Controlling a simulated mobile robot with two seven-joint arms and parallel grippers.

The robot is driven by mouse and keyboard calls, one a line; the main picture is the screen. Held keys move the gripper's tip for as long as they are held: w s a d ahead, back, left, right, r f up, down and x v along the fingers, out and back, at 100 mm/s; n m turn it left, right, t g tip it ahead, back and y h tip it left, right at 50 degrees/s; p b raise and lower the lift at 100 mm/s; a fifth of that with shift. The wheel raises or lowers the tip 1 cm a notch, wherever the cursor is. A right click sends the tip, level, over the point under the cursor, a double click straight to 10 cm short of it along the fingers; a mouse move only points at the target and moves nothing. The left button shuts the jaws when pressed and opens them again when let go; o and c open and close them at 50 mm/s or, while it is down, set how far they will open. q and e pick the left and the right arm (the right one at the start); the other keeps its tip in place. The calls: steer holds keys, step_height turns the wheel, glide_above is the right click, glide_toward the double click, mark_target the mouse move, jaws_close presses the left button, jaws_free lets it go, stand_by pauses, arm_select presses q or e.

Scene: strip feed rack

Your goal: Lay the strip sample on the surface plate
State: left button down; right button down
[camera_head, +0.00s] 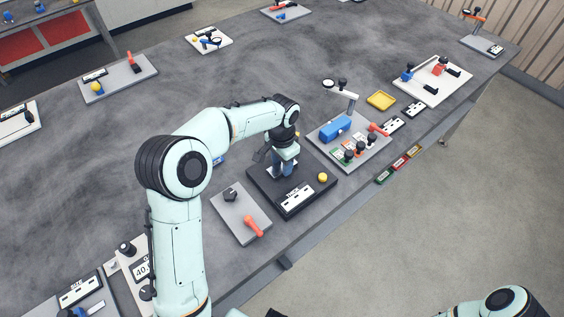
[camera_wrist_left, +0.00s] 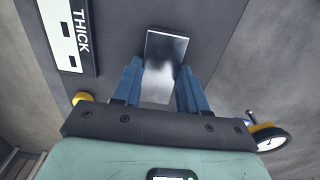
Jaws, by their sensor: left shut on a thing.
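The strip sample (camera_wrist_left: 165,52) is a shiny flat metal piece, seen in the left wrist view between the blue fingers of my left gripper (camera_wrist_left: 159,86). My left gripper is shut on its near part, and the far part reaches beyond the fingertips. In the head view my left gripper (camera_head: 284,172) points down over a dark square plate (camera_head: 317,189) labelled THICK, which looks like the surface plate. The strip is mostly hidden there by the gripper. I cannot tell whether the strip touches the plate. My right gripper is not in view.
A yellow knob (camera_head: 322,177) and a white THICK label (camera_head: 297,199) sit on the dark plate. A round dial (camera_wrist_left: 271,139) shows in the wrist view. A grey board with a red handle (camera_head: 253,226) stands left, and a board with a blue block (camera_head: 335,128) right.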

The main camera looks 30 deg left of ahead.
arm_select(q)
steer(key=shift+f, duration=0.1)
steer(key=c, duration=0.6)
jaws_free()
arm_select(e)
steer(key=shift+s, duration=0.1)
arm_select(q)
step_height(320, 180, up, 12)
steer(key=p, duration=0.1)
steer(key=shift+p, duration=0.35)
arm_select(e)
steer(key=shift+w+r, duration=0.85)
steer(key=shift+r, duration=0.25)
